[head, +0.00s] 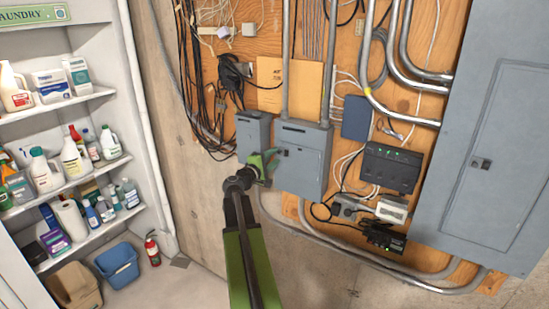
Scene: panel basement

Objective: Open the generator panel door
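A medium grey metal box (305,165) hangs on the plywood wall at the middle of the head view, with its door shut. A smaller grey box (252,130) hangs to its left, and a large grey panel (485,145) with a shut door and a dark latch (481,164) stands at the right. No label tells me which one is the generator panel. My green gripper (272,159) is at the left edge of the medium box, in front of the small box's lower part. Contact is unclear. Its fingers are too small to tell open from shut.
Metal conduits (400,60) and hanging black cables (195,80) cover the plywood. A dark device with green lights (390,167) sits between the medium box and the large panel. Laundry shelves (70,97), a blue bin (118,264) and a fire extinguisher (152,249) stand at left.

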